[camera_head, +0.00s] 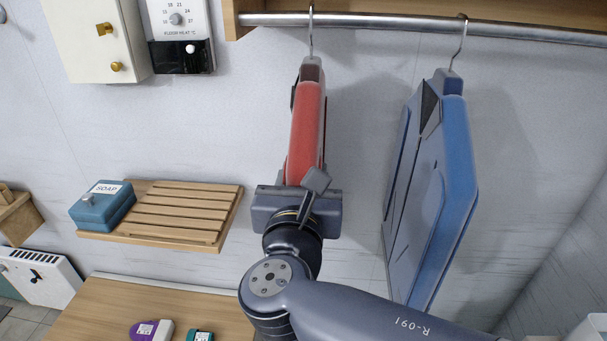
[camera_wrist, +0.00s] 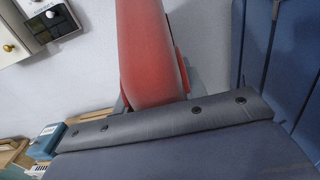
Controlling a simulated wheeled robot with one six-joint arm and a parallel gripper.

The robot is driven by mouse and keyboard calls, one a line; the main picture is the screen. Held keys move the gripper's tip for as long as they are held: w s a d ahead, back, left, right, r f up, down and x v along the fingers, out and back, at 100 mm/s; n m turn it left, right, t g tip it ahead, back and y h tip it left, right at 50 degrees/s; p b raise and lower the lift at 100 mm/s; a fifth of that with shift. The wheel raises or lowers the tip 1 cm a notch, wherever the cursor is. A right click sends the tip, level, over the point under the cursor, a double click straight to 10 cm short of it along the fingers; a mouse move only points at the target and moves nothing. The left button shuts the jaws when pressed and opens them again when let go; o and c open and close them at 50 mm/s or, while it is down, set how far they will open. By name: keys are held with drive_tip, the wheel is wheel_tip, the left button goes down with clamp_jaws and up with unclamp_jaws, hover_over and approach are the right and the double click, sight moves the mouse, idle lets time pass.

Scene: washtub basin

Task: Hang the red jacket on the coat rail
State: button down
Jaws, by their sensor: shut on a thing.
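The red jacket (camera_head: 306,130) is upright below the coat rail (camera_head: 400,27), seen nearly edge-on. Its wire hook (camera_head: 311,35) reaches up to the rail and its top overlaps the rail; I cannot tell whether it bears on it. My gripper (camera_head: 298,190) is at the jacket's lower end, shut on it; the fingertips are mostly hidden. In the wrist view the red jacket (camera_wrist: 152,50) rises from just beyond the dark gripper body. The blue jacket (camera_head: 445,190) hangs by its hook on the rail, to the right and apart from the red one.
A slatted wooden shelf (camera_head: 185,212) with a blue soap box (camera_head: 103,206) is on the wall at left. A heater control (camera_head: 180,35) and a cream cabinet (camera_head: 98,40) are above it. A wooden counter (camera_head: 105,305) is below. Bare wall shows between the two jackets.

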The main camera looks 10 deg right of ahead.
idle(0.3)
drive_tip(key=c, duration=0.8)
unclamp_jaws()
drive_tip(key=shift+f, duration=0.1)
drive_tip(key=shift+o, duration=0.2)
drive_tip(key=shift+s, duration=0.1)
drive_tip(key=b+v, duration=0.1)
drive_tip(key=v, duration=0.9)
drive_tip(key=shift+s+a, duration=0.15)
drive_tip(key=shift+s, duration=0.15)
drive_tip(key=shift+w, duration=0.1)
drive_tip(key=x, duration=0.9)
drive_tip(key=shift+w+p, duration=0.25)
drive_tip(key=shift+p, duration=0.15)
